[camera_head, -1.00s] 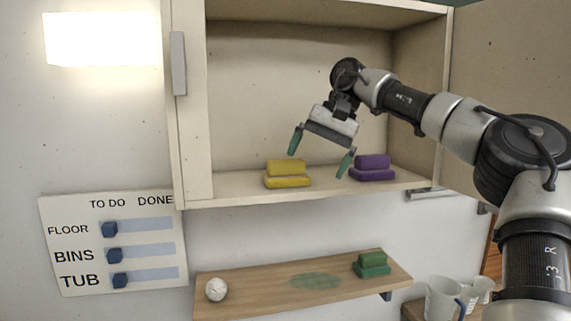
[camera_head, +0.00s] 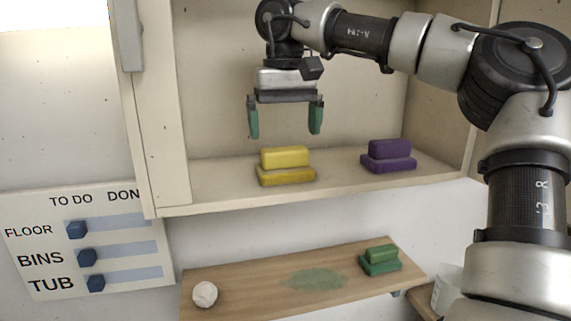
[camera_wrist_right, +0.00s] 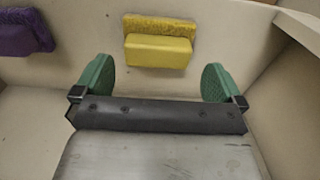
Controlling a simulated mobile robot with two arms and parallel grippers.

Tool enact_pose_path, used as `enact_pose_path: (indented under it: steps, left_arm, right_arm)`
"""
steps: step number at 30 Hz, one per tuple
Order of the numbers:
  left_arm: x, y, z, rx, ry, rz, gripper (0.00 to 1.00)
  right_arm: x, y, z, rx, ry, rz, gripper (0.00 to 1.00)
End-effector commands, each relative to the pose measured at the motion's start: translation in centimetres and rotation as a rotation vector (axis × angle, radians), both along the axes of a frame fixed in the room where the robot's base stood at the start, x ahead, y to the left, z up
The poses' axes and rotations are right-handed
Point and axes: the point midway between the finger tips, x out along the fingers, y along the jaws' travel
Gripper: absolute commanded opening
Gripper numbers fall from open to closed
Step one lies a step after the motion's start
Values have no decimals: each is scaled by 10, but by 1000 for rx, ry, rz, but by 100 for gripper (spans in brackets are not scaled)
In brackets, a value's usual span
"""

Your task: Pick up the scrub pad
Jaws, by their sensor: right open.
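Several two-part block-shaped pads are in view, and I cannot tell for certain which one is the scrub pad. A yellow one (camera_head: 286,166) sits on the cabinet floor, and a purple one (camera_head: 388,157) sits to its right. A green one (camera_head: 380,259) lies on the wooden shelf below. My right gripper (camera_head: 285,120) is open and empty, pointing down above the yellow pad and apart from it. In the right wrist view the yellow pad (camera_wrist_right: 158,45) lies beyond the gap between the green fingertips, and the purple pad (camera_wrist_right: 22,32) is at the left. My left gripper is not in view.
The open cabinet (camera_head: 230,199) has side walls and a front edge around the pads. The wooden shelf (camera_head: 235,290) below carries a white crumpled ball (camera_head: 205,294) and a green stain (camera_head: 315,279). A to-do board (camera_head: 85,245) hangs at the left. A white mug (camera_head: 446,288) stands lower right.

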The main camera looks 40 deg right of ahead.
Motion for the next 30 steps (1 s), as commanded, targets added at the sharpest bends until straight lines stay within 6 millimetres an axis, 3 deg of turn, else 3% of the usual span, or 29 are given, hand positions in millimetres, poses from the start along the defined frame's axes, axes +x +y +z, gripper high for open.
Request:
enact_pose_path:
  steps: [7, 12, 20, 27, 30]
  left_arm:
    - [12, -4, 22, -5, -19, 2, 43]
    - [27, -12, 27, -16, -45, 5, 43]
    - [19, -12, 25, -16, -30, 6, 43]
    - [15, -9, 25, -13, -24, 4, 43]
    - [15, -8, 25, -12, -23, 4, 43]
  right_arm:
    - [0, -2, -28, 2, 4, 1, 100]
    - [1, -2, -49, 1, 3, -1, 100]
    - [1, -2, -53, 0, 1, -1, 100]
    - [1, -2, -53, 0, 1, -1, 66]
    - [1, -2, -52, 0, 1, -1, 66]
